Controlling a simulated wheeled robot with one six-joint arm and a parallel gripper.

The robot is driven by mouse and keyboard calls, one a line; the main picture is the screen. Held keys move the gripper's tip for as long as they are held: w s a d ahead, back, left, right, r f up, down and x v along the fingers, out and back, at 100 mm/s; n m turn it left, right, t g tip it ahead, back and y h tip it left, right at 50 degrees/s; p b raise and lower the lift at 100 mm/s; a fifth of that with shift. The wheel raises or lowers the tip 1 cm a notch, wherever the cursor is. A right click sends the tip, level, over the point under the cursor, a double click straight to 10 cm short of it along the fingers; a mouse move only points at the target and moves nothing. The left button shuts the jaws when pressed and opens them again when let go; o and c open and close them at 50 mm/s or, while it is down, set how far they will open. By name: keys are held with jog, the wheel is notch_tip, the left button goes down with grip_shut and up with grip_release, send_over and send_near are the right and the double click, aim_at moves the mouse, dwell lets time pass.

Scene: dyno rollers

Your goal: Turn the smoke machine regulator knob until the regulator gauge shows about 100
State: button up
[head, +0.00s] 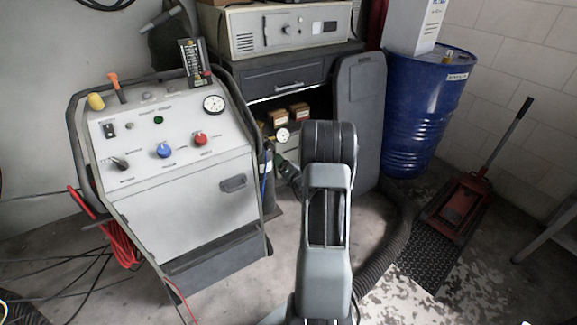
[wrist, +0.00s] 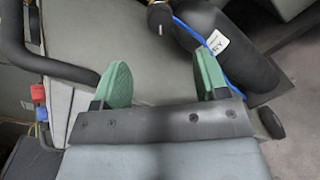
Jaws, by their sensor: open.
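The smoke machine is a grey wheeled cabinet (head: 185,200) at the left in the head view. Its sloped panel has a red knob (head: 199,138), a blue knob (head: 163,151), a black knob (head: 120,163) and a round white gauge (head: 213,103). A smaller white-faced gauge (head: 283,134) sits by the dark gas bottle (head: 268,172) at its right side; its reading is too small to tell. The labelled bottle (wrist: 235,50) also shows in the wrist view, with brass parts at the top edge. My gripper (wrist: 162,82) is open and empty beside the bottle.
A dark workbench (head: 285,85) with a beige device stands behind. A blue drum (head: 425,110) and a red floor jack (head: 462,205) are at the right. Red cable (head: 118,235) hangs at the cabinet's left. A thick black hose crosses the floor right of my arm.

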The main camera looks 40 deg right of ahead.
jog(key=shift+s+a, duration=0.2)
jog(key=shift+s, duration=1.05)
